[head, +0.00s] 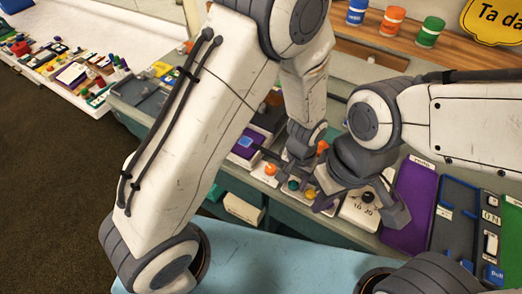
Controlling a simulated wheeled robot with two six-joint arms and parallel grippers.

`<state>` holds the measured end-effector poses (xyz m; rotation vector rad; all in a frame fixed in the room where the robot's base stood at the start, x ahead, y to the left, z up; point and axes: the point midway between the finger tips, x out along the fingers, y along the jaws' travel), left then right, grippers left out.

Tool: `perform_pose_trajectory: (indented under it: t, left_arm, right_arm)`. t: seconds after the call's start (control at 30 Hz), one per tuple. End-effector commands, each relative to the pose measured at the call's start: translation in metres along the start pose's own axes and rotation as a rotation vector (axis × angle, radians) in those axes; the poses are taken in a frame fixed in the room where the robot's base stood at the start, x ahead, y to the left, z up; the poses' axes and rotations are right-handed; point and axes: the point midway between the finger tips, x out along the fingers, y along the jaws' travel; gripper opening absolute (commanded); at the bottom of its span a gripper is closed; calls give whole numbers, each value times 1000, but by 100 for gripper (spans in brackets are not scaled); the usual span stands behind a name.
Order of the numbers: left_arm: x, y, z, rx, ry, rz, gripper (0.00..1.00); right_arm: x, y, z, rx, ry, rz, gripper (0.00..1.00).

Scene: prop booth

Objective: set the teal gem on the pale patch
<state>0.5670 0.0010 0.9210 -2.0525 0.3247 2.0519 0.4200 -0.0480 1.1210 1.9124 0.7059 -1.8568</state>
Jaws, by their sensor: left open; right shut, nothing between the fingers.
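My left gripper (297,176) is open and points down over a row of small white boxes with coloured knobs. A small dark teal round thing (293,186) shows by its fingertips; I cannot tell whether it is the teal gem or a knob. My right gripper (326,198) is shut and empty, just right of and lower than the left one, close over the same row. A small light blue square (245,141) lies on a purple tray (243,152) to the left; I cannot tell what it is. I cannot make out the pale patch for certain; the arms hide much of the counter.
An orange knob (270,169) stands left of my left gripper. A white dial box (360,212), a purple panel (411,208) and a blue-framed panel (455,222) lie to the right. Blue, orange and green cans (392,20) stand on the back shelf. A crowded side table (70,75) is far left.

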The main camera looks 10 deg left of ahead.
Motion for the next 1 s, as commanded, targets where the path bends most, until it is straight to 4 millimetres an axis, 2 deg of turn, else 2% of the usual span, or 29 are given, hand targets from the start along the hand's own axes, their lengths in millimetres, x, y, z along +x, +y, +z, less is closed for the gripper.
perform_pose_trajectory:
  t: [0.03,0.13,0.17,0.43,1.0]
  left_arm:
    - [0,0,0,0,0,0,50]
    - [0,0,0,0,0,0,12]
    - [0,0,0,0,0,0,5]
    - [-5,0,0,0,0,0,5]
    - [-39,0,0,0,-1,0,5]
  right_arm:
    - [0,0,0,0,0,0,0]
    - [0,0,0,0,0,0,0]
    - [0,0,0,0,0,0,0]
    - [-4,0,0,0,0,0,0]
    - [-34,-2,-2,2,0,0,0]
